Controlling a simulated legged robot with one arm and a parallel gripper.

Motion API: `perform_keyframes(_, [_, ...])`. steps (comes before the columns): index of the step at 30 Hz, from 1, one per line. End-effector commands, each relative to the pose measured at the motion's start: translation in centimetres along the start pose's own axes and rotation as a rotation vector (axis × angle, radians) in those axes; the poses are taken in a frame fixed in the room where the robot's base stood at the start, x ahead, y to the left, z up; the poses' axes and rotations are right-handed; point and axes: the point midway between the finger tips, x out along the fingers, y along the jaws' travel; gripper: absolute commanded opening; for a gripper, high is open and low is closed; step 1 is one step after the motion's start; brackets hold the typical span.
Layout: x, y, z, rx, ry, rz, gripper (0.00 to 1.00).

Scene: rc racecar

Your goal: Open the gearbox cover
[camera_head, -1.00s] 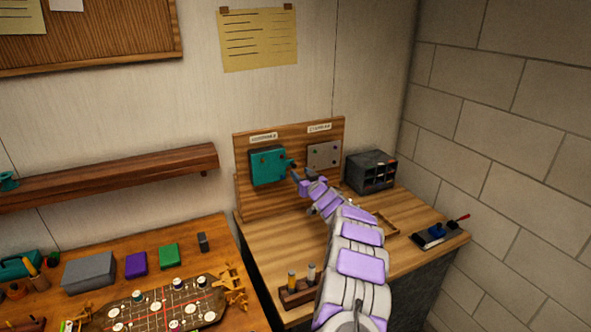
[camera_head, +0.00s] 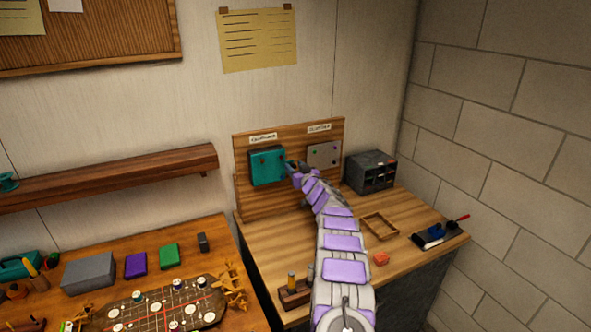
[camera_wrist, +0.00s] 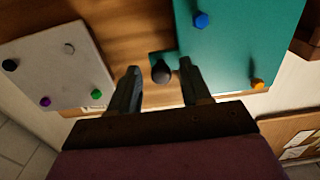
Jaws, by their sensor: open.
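The teal gearbox cover (camera_head: 266,165) is a flat box on the left part of an upright wooden panel, and it looks shut. In the wrist view the cover (camera_wrist: 232,45) fills the upper right, with a blue and an orange knob on its face. A dark round knob (camera_wrist: 161,72) sits on a small teal tab at the cover's edge. My gripper (camera_wrist: 159,67) is open, with one finger on each side of that knob; I cannot tell if either touches it. In the head view my gripper (camera_head: 290,167) is at the cover's right edge, partly hidden by my wrist.
A grey plate (camera_head: 323,154) with coloured knobs is on the panel to the right. A dark organizer box (camera_head: 370,171) stands right of the panel.

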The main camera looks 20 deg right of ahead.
Motion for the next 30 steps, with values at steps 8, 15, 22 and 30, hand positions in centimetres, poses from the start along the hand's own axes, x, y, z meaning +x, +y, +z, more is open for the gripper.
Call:
perform_keyframes(8, [-0.01,0.01,0.05,0.0,-0.001,0.0,0.31])
perform_keyframes(15, [-0.02,0.06,0.08,0.0,-0.001,0.001,0.08])
perform_keyframes(22, [-0.04,0.12,0.09,0.0,-0.001,0.001,0.0])
perform_keyframes(30, [-0.05,0.13,0.09,0.001,-0.001,0.002,0.0])
